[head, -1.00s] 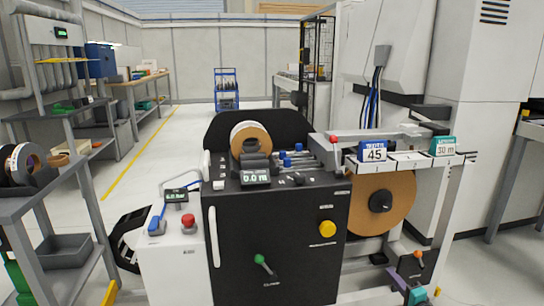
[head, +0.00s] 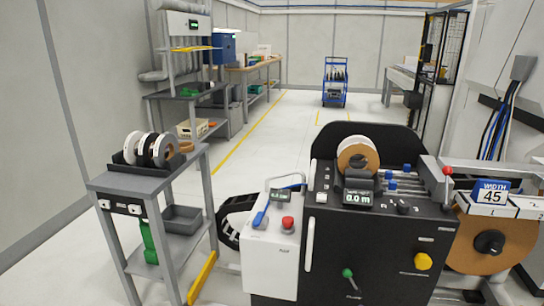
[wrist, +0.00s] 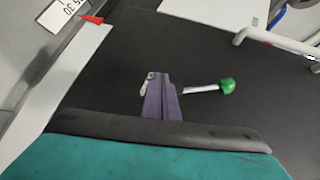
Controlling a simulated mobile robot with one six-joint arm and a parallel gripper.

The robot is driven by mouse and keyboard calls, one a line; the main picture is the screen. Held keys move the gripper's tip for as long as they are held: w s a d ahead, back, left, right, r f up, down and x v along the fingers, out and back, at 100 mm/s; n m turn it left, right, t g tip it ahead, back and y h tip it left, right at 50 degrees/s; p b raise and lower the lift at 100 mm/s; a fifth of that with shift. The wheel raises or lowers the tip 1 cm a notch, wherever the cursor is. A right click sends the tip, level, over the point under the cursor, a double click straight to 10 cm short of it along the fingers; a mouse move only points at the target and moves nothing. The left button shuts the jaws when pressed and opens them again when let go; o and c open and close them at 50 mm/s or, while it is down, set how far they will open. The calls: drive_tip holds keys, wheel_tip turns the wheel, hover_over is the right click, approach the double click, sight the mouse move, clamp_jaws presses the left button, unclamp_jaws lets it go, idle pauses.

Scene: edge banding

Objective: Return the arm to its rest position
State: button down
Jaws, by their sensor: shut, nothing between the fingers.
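My gripper (wrist: 160,97) shows in the wrist view as two purple fingers pressed together, with nothing between them. It lies in front of the machine's black front panel in that picture; I cannot tell the gap. The green-knobbed lever (wrist: 228,86) appears just right of the fingertips, and in the head view it sits low on the panel (head: 348,273). The black edge banding machine (head: 375,255) stands at the lower right of the head view. The gripper itself is not clearly visible in the head view.
A grey rack (head: 150,183) with several tape rolls stands at left. A white cabinet with a red button (head: 288,223) adjoins the machine. Open floor (head: 275,140) and a blue cart (head: 335,82) lie behind.

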drive_tip(key=s+a+f+n+g+y+p, duration=0.15)
drive_tip(key=s+a+n+g+p, duration=0.3)
drive_tip(key=a, duration=0.85)
drive_tip(key=s+a+f+n+g+y+p, duration=0.15)
drive_tip(key=s+a+g+p, duration=0.3)
drive_tip(key=s+a, duration=0.55)
drive_tip(key=s+a+f+n+g+h+p, duration=0.1)
drive_tip(key=s+a+n+g+h+p, duration=0.35)
drive_tip(key=s, duration=0.45)
drive_tip(key=s+d+f+g+h, duration=0.1)
drive_tip(key=s+d+g+h, duration=0.3)
drive_tip(key=s+d, duration=0.5)
drive_tip(key=shift+s+d+f+h, duration=0.35)
drive_tip(key=shift+s+h, duration=0.2)
drive_tip(key=shift+s, duration=0.35)
